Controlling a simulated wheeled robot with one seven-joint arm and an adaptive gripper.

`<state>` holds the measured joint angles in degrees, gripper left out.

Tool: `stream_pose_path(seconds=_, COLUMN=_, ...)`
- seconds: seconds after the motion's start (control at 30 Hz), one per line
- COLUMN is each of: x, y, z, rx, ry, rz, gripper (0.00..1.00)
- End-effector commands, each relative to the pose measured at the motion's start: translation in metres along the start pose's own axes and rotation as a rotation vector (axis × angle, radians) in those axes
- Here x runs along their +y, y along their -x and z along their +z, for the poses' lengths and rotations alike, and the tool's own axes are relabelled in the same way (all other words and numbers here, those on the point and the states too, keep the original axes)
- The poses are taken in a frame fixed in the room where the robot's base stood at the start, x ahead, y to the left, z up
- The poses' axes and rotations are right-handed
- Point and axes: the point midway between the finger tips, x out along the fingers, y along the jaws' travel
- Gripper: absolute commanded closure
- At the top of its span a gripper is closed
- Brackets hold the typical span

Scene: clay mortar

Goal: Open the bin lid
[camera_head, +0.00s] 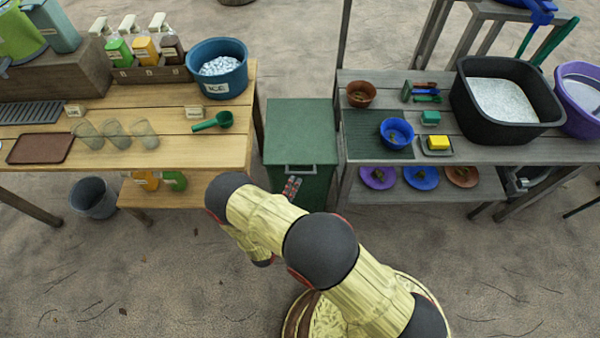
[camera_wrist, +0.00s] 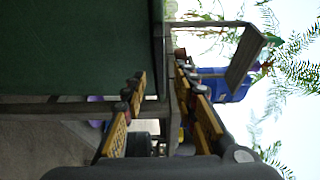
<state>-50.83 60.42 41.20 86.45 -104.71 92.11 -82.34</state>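A dark green bin (camera_head: 302,130) stands between two tables, with its flat lid (camera_head: 300,115) closed. A grey handle (camera_head: 300,169) sticks out at the lid's front edge. My gripper (camera_head: 291,187) is just in front of and below the handle. In the wrist view, my gripper (camera_wrist: 160,68) is open, its two fingers apart near the lid edge and handle. Whether a finger touches the handle I cannot tell.
A wooden table (camera_head: 180,120) with glasses and a blue ice bucket (camera_head: 218,85) stands left. A grey table (camera_head: 460,153) with bowls and a black tub (camera_head: 462,110) stands close on the right. A grey bucket (camera_head: 93,200) is on the ground. The sandy ground in front is clear.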

Motion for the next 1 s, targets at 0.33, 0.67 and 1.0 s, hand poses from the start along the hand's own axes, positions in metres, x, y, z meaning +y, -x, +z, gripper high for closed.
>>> stream_pose_path(seconds=0.33, x=0.001, y=-0.052, z=-0.001, rx=0.004, ry=-0.003, rz=0.0, gripper=0.71)
stream_pose_path(seconds=0.67, x=0.0, y=-0.065, z=-0.001, rx=0.002, ry=-0.002, rz=0.001, gripper=0.71)
stream_pose_path(seconds=1.0, x=0.0, y=-0.064, z=-0.001, rx=0.002, ry=-0.002, rz=0.001, gripper=0.83)
